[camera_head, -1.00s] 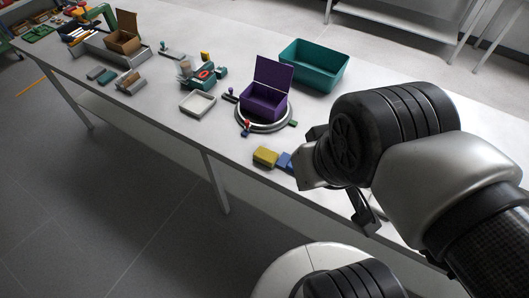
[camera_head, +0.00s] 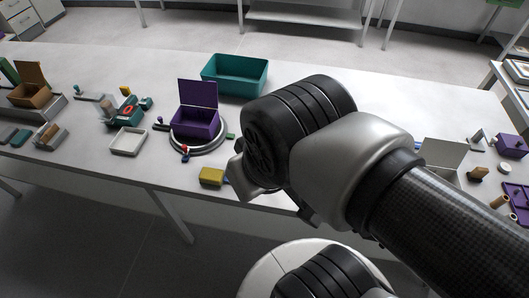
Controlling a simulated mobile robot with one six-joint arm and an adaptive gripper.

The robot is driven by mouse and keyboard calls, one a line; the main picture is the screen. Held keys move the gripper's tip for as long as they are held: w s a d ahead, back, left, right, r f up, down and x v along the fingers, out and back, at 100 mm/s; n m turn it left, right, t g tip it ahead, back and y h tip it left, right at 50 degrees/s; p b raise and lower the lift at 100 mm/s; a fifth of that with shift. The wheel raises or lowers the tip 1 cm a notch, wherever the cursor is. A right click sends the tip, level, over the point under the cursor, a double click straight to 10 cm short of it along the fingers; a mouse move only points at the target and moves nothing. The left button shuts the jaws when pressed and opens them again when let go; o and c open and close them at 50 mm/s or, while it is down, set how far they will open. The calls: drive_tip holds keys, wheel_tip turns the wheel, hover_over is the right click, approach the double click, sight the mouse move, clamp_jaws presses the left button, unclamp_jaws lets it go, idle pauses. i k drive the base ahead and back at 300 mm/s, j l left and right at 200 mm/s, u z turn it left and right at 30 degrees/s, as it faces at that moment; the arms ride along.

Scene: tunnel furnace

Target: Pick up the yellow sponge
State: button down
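The yellow sponge (camera_head: 211,177) is a small block lying flat near the front edge of the white table (camera_head: 90,190). My gripper (camera_head: 275,203) is at the front edge of the table, just right of the sponge. My arm's wrist hides most of the gripper, so I cannot tell whether its fingers are open or shut. A small blue piece shows between the sponge and the gripper, mostly hidden.
A purple open box (camera_head: 195,123) sits on a round grey ring behind the sponge. A teal bin (camera_head: 236,76) stands farther back. A white tray (camera_head: 128,142) lies to the left. Purple and wooden items crowd the right end.

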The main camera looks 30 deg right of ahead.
sight(209, 176)
drive_tip(key=i+j+z, duration=0.1)
drive_tip(key=z, duration=0.3)
drive_tip(key=j+z, duration=0.2)
drive_tip(key=z, duration=0.2)
drive_tip(key=j+z, duration=0.2)
drive_tip(key=z, duration=0.15)
drive_tip(key=j+z, duration=0.4)
drive_tip(key=j, duration=1.45)
